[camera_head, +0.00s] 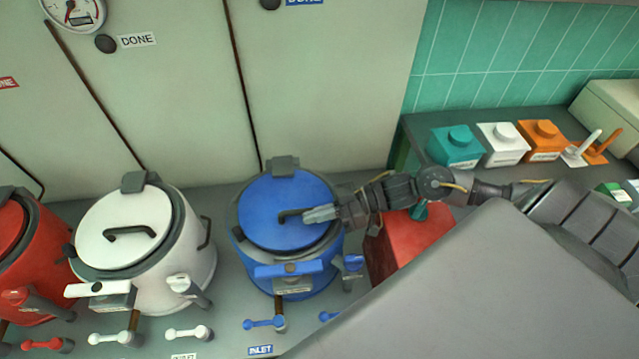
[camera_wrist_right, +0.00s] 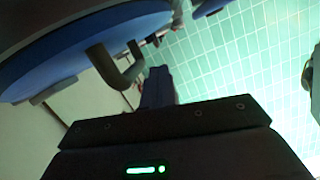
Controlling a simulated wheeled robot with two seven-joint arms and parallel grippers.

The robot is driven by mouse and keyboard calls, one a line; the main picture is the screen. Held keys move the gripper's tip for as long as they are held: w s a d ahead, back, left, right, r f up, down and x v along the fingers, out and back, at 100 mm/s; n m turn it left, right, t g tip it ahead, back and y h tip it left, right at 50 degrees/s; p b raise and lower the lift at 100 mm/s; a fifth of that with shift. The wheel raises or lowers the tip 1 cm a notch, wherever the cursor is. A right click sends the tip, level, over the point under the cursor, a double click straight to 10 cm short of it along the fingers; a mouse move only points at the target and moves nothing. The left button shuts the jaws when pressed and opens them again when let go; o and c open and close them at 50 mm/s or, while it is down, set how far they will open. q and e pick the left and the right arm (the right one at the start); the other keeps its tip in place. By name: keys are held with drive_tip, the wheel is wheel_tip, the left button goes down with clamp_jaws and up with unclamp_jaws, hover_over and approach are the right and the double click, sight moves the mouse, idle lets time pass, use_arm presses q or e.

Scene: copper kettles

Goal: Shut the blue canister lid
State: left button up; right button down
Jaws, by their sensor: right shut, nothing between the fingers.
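The blue canister (camera_head: 287,270) stands on the grey counter, in the middle of the head view. Its round blue lid (camera_head: 275,205) lies across the top and looks down; I cannot tell whether it is fully seated. A dark handle (camera_head: 295,212) sits on the lid and also shows in the right wrist view (camera_wrist_right: 118,68). My right gripper (camera_head: 318,214) is shut and empty at the right side of the lid, with its fingertips close to the handle. Contact with the lid is unclear. My left gripper is not in view.
A white canister (camera_head: 185,245) and a red canister (camera_head: 38,262) stand to the left. A red box (camera_head: 395,250) sits right of the blue canister, below my right arm. Blue lever handles (camera_head: 262,323) are in front. Teal (camera_head: 452,152), white and orange containers stand at the back right.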

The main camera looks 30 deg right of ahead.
drive_tip(key=s+a+r+p, duration=0.6)
drive_tip(key=s+a+r, duration=0.1)
drive_tip(key=s+r, duration=0.4)
drive_tip(key=shift+s+r, duration=0.3)
drive_tip(key=shift+s, duration=0.3)
drive_tip(key=shift+d, duration=0.1)
